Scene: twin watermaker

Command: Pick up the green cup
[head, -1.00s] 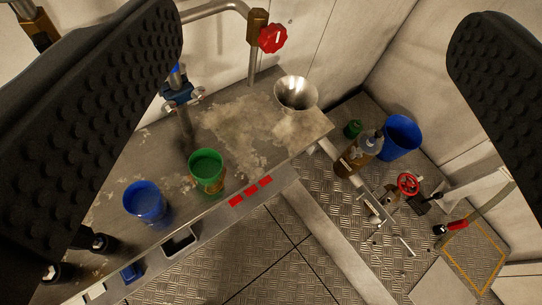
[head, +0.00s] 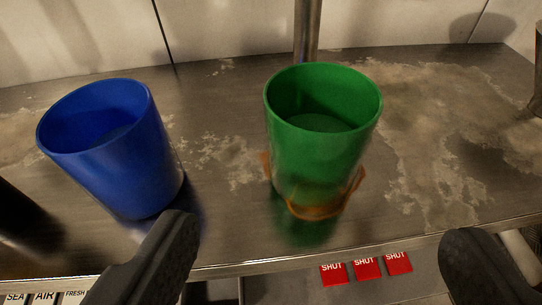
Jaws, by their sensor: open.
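The green cup (head: 322,140) stands upright on the metal counter (head: 225,225), near the middle of the head view. An orange-brown ring shows around its base. My gripper (head: 318,238) is open, with one dark finger at lower left and the other at lower right. The cup is beyond the fingertips and lies between them in the picture, and nothing is held. A blue cup (head: 110,150) stands to the left of the green cup, beyond my left finger.
A vertical metal pipe (head: 307,30) stands behind the green cup. A dark rounded object (head: 22,225) is at the left edge.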

